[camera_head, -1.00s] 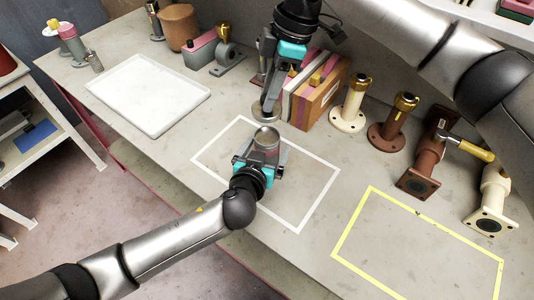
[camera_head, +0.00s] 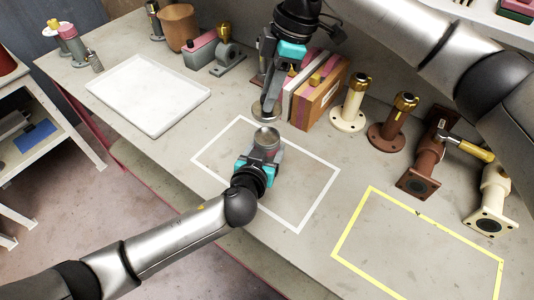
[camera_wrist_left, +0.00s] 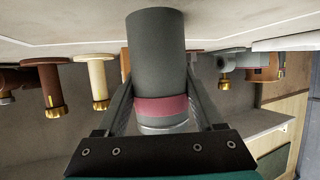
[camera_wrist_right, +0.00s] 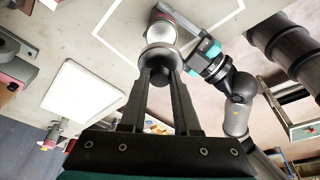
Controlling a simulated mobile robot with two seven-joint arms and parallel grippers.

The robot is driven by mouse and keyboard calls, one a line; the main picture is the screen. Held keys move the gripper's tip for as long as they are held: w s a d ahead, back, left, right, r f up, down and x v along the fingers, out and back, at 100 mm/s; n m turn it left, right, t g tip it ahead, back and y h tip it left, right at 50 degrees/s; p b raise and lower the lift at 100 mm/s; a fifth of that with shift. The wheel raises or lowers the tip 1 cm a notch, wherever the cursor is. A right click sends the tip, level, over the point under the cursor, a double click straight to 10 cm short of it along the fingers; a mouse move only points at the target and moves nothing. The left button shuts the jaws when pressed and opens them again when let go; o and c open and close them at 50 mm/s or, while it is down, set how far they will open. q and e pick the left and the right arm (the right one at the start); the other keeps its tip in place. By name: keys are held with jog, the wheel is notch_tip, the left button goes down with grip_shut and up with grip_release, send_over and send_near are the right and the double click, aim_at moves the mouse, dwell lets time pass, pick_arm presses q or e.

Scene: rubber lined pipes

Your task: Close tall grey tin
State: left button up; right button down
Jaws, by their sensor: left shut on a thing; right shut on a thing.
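The tall grey tin (camera_head: 266,143) stands inside the white outlined rectangle, its round metallic top facing up. My left gripper (camera_head: 262,157) is shut around it from the near side. The left wrist view shows the tin's grey body (camera_wrist_left: 157,50) with a pink band between the fingers. My right gripper (camera_head: 266,104) points down and is shut on a round metal lid (camera_head: 262,113), held apart from the tin, above and behind it. In the right wrist view the fingertips grip the lid's dark knob (camera_wrist_right: 158,76); the lid partly hides what lies beyond.
An upright box and panels (camera_head: 318,98) stand close behind the right gripper. Several flanged pipes (camera_head: 352,105) stand to the right. A white tray (camera_head: 150,95) lies to the left. The yellow outlined area (camera_head: 420,245) is empty.

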pick_arm(q)
grip_shut()
pick_arm(e)
jog(key=shift+f, duration=0.1)
jog(key=shift+f, duration=2.45)
jog(key=shift+f, duration=0.1)
jog(key=shift+f, duration=0.75)
jog(key=shift+f, duration=0.65)
jog(key=c, duration=0.6)
grip_release()
jog(key=shift+o, duration=0.2)
